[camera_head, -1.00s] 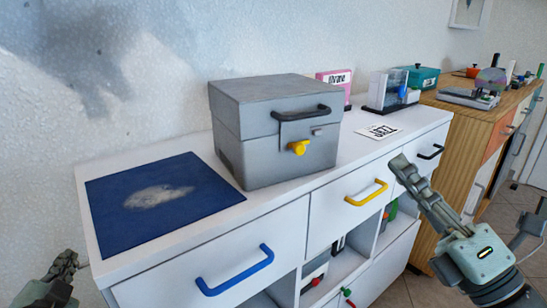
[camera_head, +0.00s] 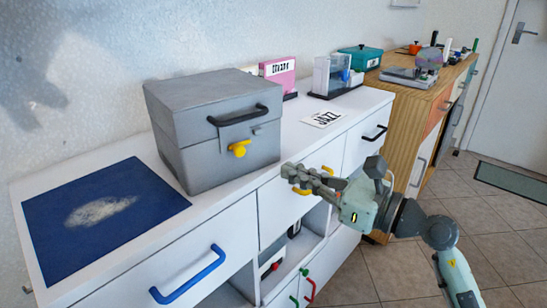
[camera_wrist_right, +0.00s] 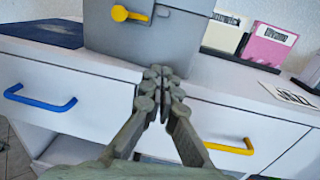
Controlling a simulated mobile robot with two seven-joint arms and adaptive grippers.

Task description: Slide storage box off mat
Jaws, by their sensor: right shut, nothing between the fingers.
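The grey storage box (camera_head: 218,140) stands upright on the white cabinet top, with a black handle and a yellow latch on its front. The dark blue mat (camera_head: 130,235) with a pale patch lies flat to its left. The box stands at the mat's right edge; its hidden underside leaves any overlap unclear. My right gripper (camera_head: 288,173) is shut and empty, in front of the cabinet near the box's lower right corner. In the right wrist view the closed fingers (camera_wrist_right: 166,75) point toward the box front (camera_wrist_right: 140,45). My left gripper is out of view.
A Jazz card (camera_head: 325,119), a pink sleeve (camera_head: 279,76) and a clear disc holder (camera_head: 332,77) stand or lie right of the box. Drawer handles in blue (camera_head: 190,279) and black (camera_head: 374,132) stick out from the cabinet front.

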